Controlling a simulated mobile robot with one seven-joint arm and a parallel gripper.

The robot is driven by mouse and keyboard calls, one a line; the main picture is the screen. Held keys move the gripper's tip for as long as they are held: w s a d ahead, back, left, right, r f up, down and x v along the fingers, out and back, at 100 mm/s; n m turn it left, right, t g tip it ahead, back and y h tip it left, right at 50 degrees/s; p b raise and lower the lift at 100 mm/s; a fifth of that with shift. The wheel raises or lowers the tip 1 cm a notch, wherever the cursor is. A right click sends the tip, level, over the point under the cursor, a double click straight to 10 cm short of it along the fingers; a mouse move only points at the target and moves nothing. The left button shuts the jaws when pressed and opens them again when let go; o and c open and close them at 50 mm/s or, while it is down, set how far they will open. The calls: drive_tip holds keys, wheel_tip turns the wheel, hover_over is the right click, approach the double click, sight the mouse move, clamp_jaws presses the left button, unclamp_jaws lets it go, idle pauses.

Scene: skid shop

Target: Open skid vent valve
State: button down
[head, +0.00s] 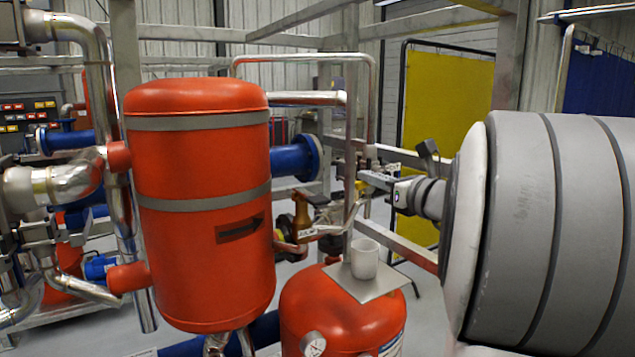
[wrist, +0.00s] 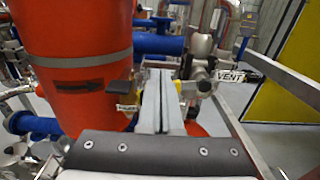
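A white tag reading VENT (wrist: 229,76) hangs right of my gripper in the wrist view, beside metal pipe fittings (wrist: 200,72). The vent valve's handle and its position cannot be told clearly. My gripper (wrist: 160,82) points forward with its two grey fingers together and nothing visible between them. In the head view my gripper (head: 368,178) reaches leftward from the right, close to the pipework behind the lower red tank. A brass-coloured valve body (head: 302,212) stands left of it, apart from it. Whether the fingers touch any fitting cannot be told.
A tall red tank (head: 200,205) stands left. A lower red tank (head: 340,312) bears a grey plate (head: 385,287) with a white cup (head: 364,259). Another tag (wrist: 127,109) hangs left of the fingers. A grey frame rail (wrist: 280,107) and yellow panel (head: 445,110) are right.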

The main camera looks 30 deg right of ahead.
drive_tip(key=shift+f, duration=0.4)
drive_tip(key=shift+d+f+b, duration=0.1)
drive_tip(key=shift+f+b, duration=0.8)
drive_tip(key=shift+w+d+f+b, duration=0.1)
drive_tip(key=shift+d+f+b, duration=0.4)
drive_tip(key=shift+f+b, duration=0.3)
drive_tip(key=shift+f, duration=0.1)
